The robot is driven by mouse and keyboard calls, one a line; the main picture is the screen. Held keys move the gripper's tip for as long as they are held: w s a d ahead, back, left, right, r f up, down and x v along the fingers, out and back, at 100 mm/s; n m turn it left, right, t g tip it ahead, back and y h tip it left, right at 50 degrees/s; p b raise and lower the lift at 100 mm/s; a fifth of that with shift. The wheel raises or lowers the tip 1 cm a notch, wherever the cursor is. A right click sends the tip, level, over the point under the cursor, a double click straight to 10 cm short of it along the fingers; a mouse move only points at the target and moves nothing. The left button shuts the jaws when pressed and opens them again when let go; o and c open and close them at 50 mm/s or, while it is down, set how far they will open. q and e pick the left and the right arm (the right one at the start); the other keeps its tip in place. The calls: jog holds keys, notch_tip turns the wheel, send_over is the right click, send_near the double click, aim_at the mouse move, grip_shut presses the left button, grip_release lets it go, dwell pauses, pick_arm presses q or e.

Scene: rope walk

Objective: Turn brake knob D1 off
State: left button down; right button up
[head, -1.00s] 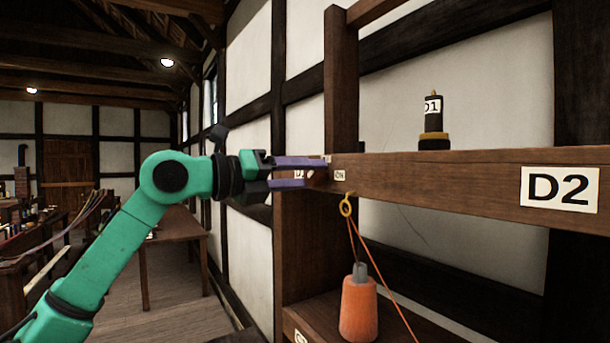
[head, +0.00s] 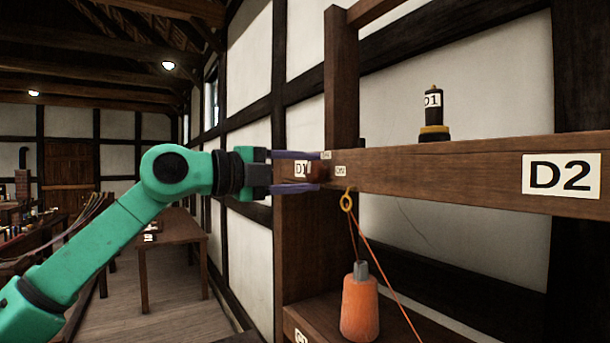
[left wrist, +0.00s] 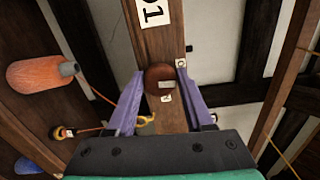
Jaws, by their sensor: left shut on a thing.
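The brake knob (left wrist: 158,76) is a round, dark red-brown knob on the wooden beam, with a small pale mark on its face. My left gripper (head: 320,172) has its purple fingers on either side of this knob and is shut on it; the left wrist view also shows both fingers (left wrist: 162,84) around it. In the head view, a D1 label (head: 301,169) shows between the fingers, on the post beside the knob. Small pale tags (head: 340,171) sit by the knob, their print hard to read now. My right gripper is not in view.
A beam (head: 440,175) runs right with a D2 sign (head: 561,177). A black bobbin marked D1 (head: 433,112) stands on it. Below, a yellow eye hook (head: 346,201) carries orange cord near an orange weight (head: 360,305). A table (head: 170,240) stands behind.

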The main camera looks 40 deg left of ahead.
pick_arm(q)
jog(key=shift+r+n, duration=0.1)
jog(key=shift+n, duration=0.4)
jog(key=shift+c, duration=1.7)
grip_release()
jog(key=shift+s+a+f+b, duration=0.1)
jog(key=shift+s+f+b, duration=0.2)
jog(key=shift+b, duration=0.15)
jog(key=b+v, duration=0.6)
jog(key=v, duration=0.8)
jog(key=shift+r+b, duration=0.2)
jog(key=shift+b, duration=0.1)
